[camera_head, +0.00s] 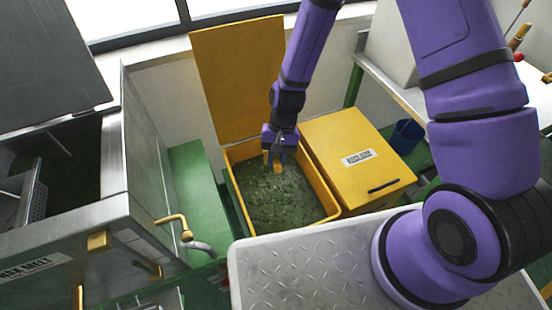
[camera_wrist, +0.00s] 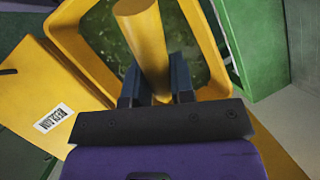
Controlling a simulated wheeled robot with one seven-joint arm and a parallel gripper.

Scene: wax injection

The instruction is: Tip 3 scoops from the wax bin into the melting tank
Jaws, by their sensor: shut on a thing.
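The yellow wax bin (camera_head: 325,208) stands open in the middle of the head view, full of mottled green wax (camera_head: 285,203). My gripper (camera_head: 276,158) points down over the bin's back part. In the wrist view my gripper (camera_wrist: 157,88) is shut on a thick yellow handle (camera_wrist: 146,40), which I take to be the scoop's. The handle runs down toward the wax; the scoop's bowl is not visible. The bin's rim (camera_wrist: 205,40) also shows in the wrist view. The metal melting tank (camera_head: 150,165) stands at left with its lid (camera_head: 50,60) raised and its inside dark.
A closed yellow bin (camera_head: 335,130) with a label stands just right of the open one. The open bin's yellow lid (camera_head: 240,75) stands up behind it. A green surface (camera_head: 195,190) lies between tank and bin. A bent tap (camera_head: 180,228) juts from the tank's side.

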